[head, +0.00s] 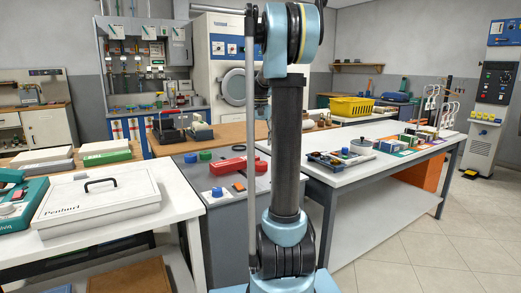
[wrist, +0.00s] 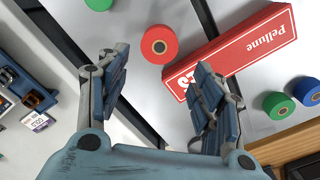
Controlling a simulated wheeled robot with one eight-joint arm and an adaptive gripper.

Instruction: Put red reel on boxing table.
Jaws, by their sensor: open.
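The red reel (wrist: 158,44) lies on a light grey surface in the wrist view, beside one end of the red "Pellune" box (wrist: 235,54). A red round thing (head: 261,166) right of the red box in the head view looks like the same reel. My gripper (wrist: 160,85) is open, with nothing between its fingers. The reel shows past the fingertips, in line with the gap between them. In the head view my arm hides most of the gripper. No label shows which table is the boxing table.
Blue (wrist: 305,88) and green (wrist: 275,103) reels lie beside the box; another green reel (wrist: 98,4) is at the wrist view's top. A white table (head: 350,180) with a blue tray stands right of the grey table (head: 222,205); a table with a white case (head: 98,200) stands left.

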